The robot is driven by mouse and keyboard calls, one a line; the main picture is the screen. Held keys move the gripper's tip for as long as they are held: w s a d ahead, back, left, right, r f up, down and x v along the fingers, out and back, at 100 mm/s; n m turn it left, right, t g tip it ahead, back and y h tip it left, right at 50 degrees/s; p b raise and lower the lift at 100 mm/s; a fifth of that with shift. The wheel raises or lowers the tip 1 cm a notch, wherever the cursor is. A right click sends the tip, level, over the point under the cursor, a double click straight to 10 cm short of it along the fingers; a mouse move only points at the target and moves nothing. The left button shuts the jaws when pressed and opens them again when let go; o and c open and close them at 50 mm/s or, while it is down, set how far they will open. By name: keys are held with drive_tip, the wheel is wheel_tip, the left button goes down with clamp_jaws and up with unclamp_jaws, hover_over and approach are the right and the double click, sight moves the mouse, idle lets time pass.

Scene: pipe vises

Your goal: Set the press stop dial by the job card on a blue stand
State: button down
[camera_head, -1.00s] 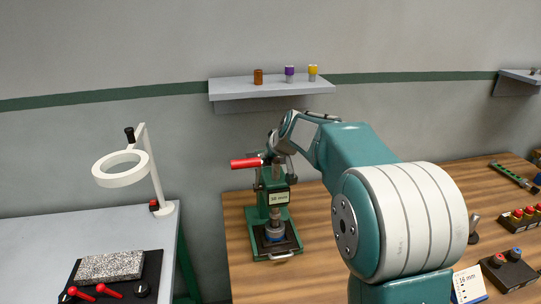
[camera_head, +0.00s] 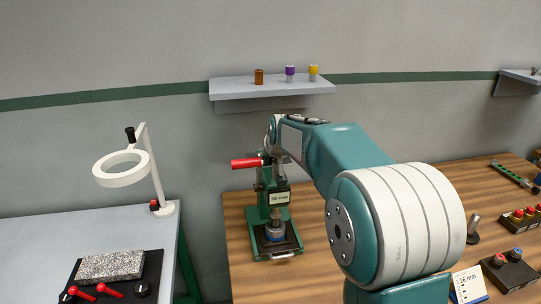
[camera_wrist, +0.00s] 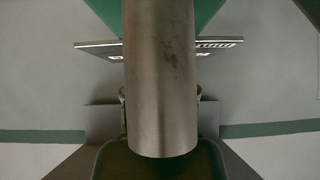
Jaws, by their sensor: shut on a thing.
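The green press (camera_head: 264,207) stands on the wooden bench, its red lever pointing left. A small pale readout on its front (camera_head: 279,198) seems to read 38 mm, but the digits are blurred. My gripper (camera_head: 270,152) is at the top of the press, partly hidden by my wrist. It is shut there, seemingly on the stop dial, which I cannot make out clearly. In the wrist view a smooth grey metal cylinder (camera_wrist: 160,80) fills the middle and hides what lies behind it. A white job card (camera_head: 467,283) reading 16 mm stands at the front right, partly cut off by my arm.
A dark box with red and blue knobs (camera_head: 510,270) is beside the card. A block of red buttons (camera_head: 522,217) lies behind it. A wall shelf (camera_head: 272,91) holds three small items above the press. A grey table (camera_head: 110,232) with a white ring lamp (camera_head: 123,168) is at left.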

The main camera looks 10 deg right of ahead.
drive_tip(key=shift+f, duration=0.35)
drive_tip(key=shift+c, duration=2)
unclamp_jaws()
drive_tip(key=shift+r, duration=0.1)
drive_tip(key=shift+w, duration=0.1)
drive_tip(key=shift+r, duration=0.1)
drive_tip(key=shift+s+r, duration=0.2)
drive_tip(key=v, duration=1)
drive_tip(key=shift+s+a+r, duration=0.1)
drive_tip(key=shift+s, duration=0.05)
drive_tip(key=shift+s+r, duration=0.25)
drive_tip(key=shift+s, duration=0.05)
